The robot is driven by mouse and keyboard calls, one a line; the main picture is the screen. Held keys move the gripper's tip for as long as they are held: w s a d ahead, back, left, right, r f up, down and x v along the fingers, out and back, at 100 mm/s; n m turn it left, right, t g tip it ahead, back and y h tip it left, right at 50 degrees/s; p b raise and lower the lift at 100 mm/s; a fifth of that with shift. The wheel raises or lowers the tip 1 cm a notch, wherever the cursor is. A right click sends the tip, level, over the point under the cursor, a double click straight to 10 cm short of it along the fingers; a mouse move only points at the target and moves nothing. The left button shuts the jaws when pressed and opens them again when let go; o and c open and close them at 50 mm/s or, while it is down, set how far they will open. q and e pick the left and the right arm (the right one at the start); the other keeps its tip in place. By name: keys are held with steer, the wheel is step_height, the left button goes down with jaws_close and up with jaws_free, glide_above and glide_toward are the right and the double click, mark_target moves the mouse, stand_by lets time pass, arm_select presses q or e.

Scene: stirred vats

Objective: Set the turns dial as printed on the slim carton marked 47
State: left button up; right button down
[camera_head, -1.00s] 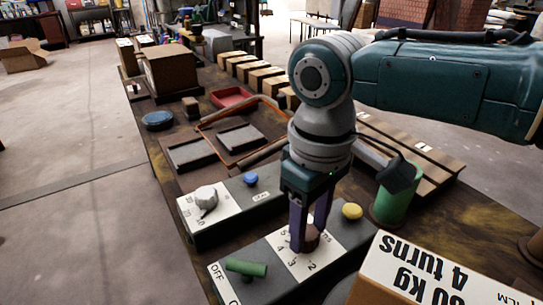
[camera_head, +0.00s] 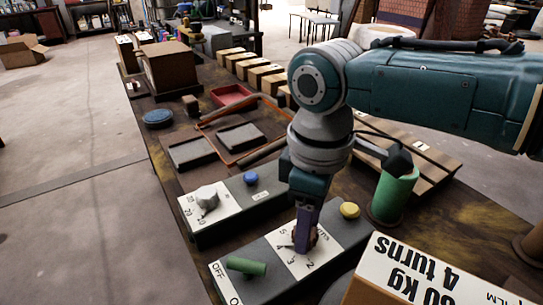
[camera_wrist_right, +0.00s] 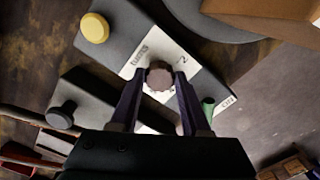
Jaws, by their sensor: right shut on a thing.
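The turns dial (camera_head: 300,247) is a brownish round knob on a white plate with numbers, on a grey control box (camera_head: 268,287). It shows in the wrist view (camera_wrist_right: 160,77) between the fingers of my right gripper. My right gripper (camera_head: 303,240) points down and is shut on this knob. The knob's setting is hidden by the fingers. A carton (camera_head: 430,275) at the lower right carries upside-down print with "kg" and "4 turns"; a mark 47 is not visible on it. My left gripper is not in view.
The same box has a green switch handle (camera_head: 246,266) beside OFF and a yellow button (camera_head: 349,210). A second box behind has a grey knob (camera_head: 206,198) and a blue button (camera_head: 250,179). A green cylinder (camera_head: 393,196) stands close to my right arm.

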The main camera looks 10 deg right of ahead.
steer(key=shift+c, duration=1.9)
jaws_free()
step_height(320, 180, up, 10)
steer(key=p, duration=0.3)
